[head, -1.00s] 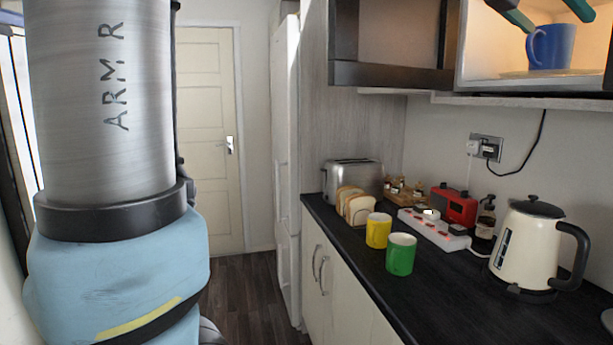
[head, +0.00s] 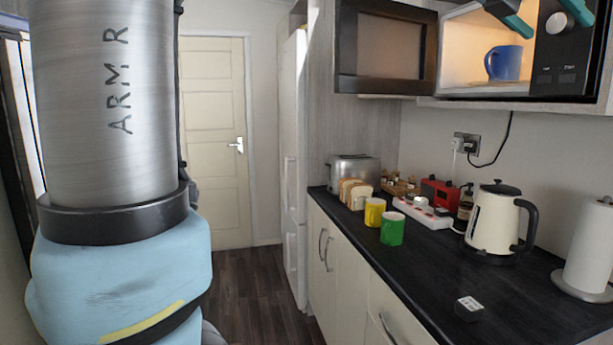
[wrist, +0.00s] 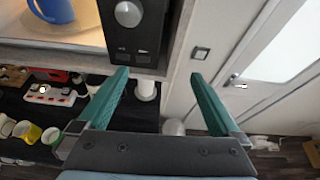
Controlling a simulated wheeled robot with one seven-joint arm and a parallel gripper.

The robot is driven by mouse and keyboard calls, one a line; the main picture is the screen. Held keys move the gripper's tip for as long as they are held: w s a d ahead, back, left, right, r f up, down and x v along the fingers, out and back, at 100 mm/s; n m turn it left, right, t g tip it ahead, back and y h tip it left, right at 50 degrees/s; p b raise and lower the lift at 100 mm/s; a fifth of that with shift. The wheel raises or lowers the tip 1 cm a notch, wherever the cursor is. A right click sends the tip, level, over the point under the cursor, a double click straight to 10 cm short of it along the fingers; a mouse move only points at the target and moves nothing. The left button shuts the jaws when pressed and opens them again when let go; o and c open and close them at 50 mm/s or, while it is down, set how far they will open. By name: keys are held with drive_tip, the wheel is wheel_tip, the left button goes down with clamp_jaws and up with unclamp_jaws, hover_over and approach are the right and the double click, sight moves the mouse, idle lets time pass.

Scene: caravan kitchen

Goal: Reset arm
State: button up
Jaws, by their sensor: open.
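My gripper (wrist: 160,76) is open and empty, with its two teal fingers spread wide. In the head view the fingers (head: 537,10) show at the top right, partly cut off by the frame, in front of the microwave. In the wrist view they lie below the microwave's control panel (wrist: 128,30). The blue mug (head: 507,62) stands upright inside the lit, open microwave, apart from the fingers; it also shows at the top left of the wrist view (wrist: 52,10).
The microwave door (head: 387,48) hangs open to the left. The dark counter (head: 420,280) below holds a toaster (head: 352,172), bread, yellow mug (head: 374,211), green mug (head: 392,230), power strip, kettle (head: 494,222) and paper towel roll (head: 590,245). Floor (head: 255,290) is clear towards the closed door.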

drive_tip(key=w+a+f+n+t+y, duration=0.1)
drive_tip(key=w+a+f+n+t, duration=0.2)
drive_tip(key=w+a+f+n, duration=0.35)
drive_tip(key=w+a+f+n+t+y, duration=0.1)
drive_tip(key=w+a+f+n+t, duration=0.2)
drive_tip(key=w+n, duration=0.65)
drive_tip(key=w+a+f+n+t+y, duration=0.1)
drive_tip(key=w+a+f+n+y, duration=0.15)
drive_tip(key=a+f+n, duration=0.35)
drive_tip(key=w+a+f+n+y, duration=0.2)
drive_tip(key=a+f+n+y, duration=0.1)
drive_tip(key=a+f+n, duration=0.35)
drive_tip(key=s+a+f+n+g+y, duration=0.2)
drive_tip(key=s+a+f+n+y, duration=0.1)
drive_tip(key=a+f+n, duration=0.4)
drive_tip(key=s+a+f+n+g+y, duration=0.25)
drive_tip(key=a+f+n, duration=0.25)
drive_tip(key=a+f, duration=0.4)
drive_tip(key=s+a+f+n+g, duration=0.4)
drive_tip(key=s+a+f+n, duration=0.2)
drive_tip(key=s+f+n, duration=0.3)
drive_tip(key=s, duration=0.4)
drive_tip(key=shift+s, duration=0.3)
drive_tip(key=shift+g, duration=0.25)
